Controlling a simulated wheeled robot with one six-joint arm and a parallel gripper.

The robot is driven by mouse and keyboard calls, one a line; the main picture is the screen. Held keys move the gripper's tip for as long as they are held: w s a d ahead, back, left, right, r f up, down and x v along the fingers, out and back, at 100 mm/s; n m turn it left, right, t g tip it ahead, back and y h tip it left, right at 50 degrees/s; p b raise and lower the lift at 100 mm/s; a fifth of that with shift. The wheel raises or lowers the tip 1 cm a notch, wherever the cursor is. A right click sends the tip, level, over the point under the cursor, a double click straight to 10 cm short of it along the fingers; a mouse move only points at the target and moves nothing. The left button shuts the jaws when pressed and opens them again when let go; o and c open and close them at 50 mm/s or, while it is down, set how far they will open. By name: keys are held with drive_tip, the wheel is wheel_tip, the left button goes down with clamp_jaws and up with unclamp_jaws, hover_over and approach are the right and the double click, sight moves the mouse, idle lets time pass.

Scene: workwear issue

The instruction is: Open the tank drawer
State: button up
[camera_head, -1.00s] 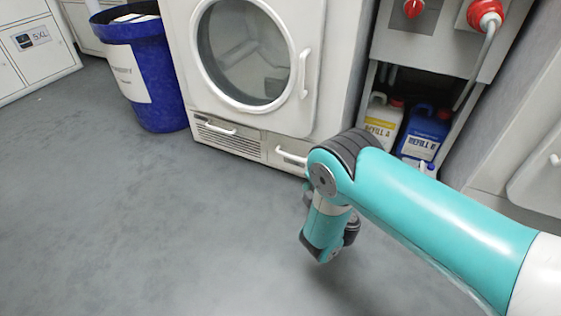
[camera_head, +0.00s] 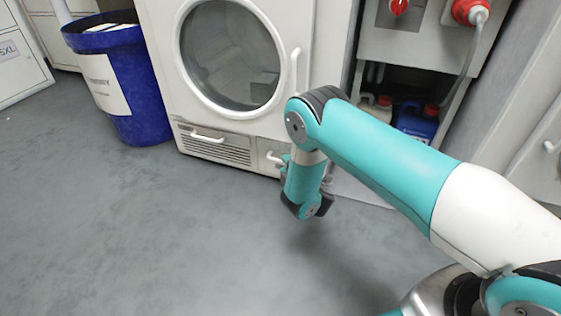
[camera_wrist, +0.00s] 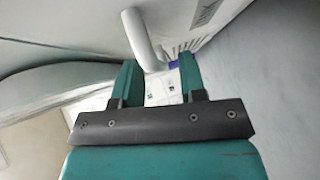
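The white dryer (camera_head: 165,60) has two handled fronts along its bottom: a wide grilled one (camera_head: 215,146) on the left and a smaller plain one (camera_head: 266,149) on the right. No label shows which is the tank drawer. Both look closed. My wrist is in front of the right one and partly covers it; my gripper is mostly hidden in the head view. In the wrist view my gripper (camera_wrist: 158,62) is open, with two teal fingers apart. A white bar handle (camera_wrist: 143,38) reaches down between the fingertips, nearer the left finger. I cannot tell whether they touch.
A blue bin (camera_head: 140,90) stands left of the dryer. Right of it, canisters (camera_head: 417,121) stand in an open recess below a panel with a red knob (camera_head: 399,6). The grey floor (camera_head: 130,230) in front is clear.

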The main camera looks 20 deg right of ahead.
drive_tip(key=shift+w+a, duration=0.1)
drive_tip(key=shift+w, duration=0.55)
clamp_jaws()
drive_tip(key=shift+s, duration=0.1)
